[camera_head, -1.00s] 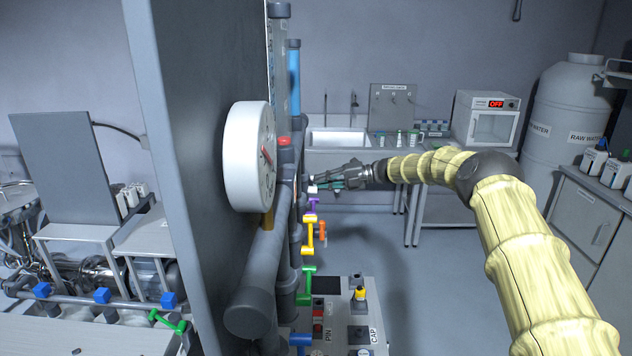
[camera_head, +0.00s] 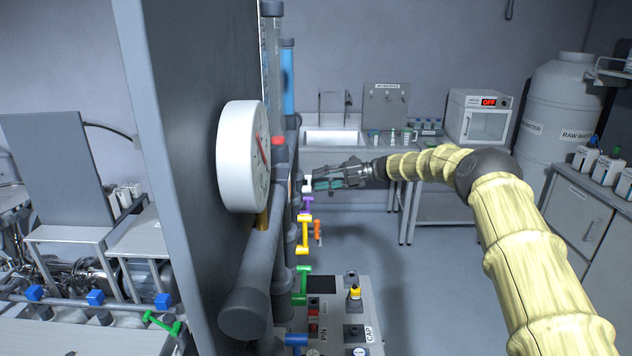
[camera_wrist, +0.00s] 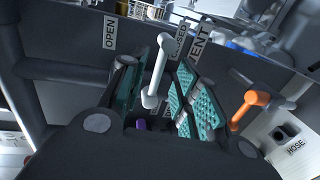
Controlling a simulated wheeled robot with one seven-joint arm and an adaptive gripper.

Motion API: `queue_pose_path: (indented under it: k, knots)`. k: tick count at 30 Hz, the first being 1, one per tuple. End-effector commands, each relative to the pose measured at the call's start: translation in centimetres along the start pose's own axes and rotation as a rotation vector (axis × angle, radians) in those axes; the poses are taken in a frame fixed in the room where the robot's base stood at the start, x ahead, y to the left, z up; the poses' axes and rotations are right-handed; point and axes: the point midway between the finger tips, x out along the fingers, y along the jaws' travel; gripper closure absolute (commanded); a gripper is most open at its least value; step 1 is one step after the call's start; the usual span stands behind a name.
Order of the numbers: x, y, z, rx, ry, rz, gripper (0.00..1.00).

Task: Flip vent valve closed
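The vent valve's white lever (camera_wrist: 157,70) stands in the wrist view beside the OPEN (camera_wrist: 110,34), CLOSED (camera_wrist: 180,40) and VENT (camera_wrist: 198,48) labels. It points up in that picture, between OPEN and CLOSED. My gripper (camera_wrist: 154,66) is open, with one teal-padded finger on each side of the lever. A gap shows on both sides, and contact is not clear. In the head view my gripper (camera_head: 318,179) is at the pipe panel, by the small white lever (camera_head: 308,184). The lever's pivot is partly hidden by my gripper.
An orange lever (camera_wrist: 248,108) stands right of my fingers, near the HOSE label (camera_wrist: 296,146). Purple (camera_head: 305,204), yellow (camera_head: 304,234) and green (camera_head: 302,284) levers lie along the panel. A white dial gauge (camera_head: 242,157) sticks out nearer. Open floor lies right of the panel.

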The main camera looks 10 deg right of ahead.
Motion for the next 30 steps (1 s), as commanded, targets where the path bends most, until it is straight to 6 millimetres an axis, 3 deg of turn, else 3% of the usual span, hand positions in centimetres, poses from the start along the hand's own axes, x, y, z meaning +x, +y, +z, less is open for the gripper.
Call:
queue_pose_path:
  k: [9,15,21,30]
  knots:
    - [-5.8,0.0,0.2,0.000,-0.002,0.001,0.68]
    - [-8.6,0.0,0.2,-0.001,-0.002,0.001,0.68]
    - [-9.8,0.0,0.2,0.000,-0.001,0.001,0.68]
    - [-10.0,0.0,0.2,0.001,0.000,0.001,0.68]
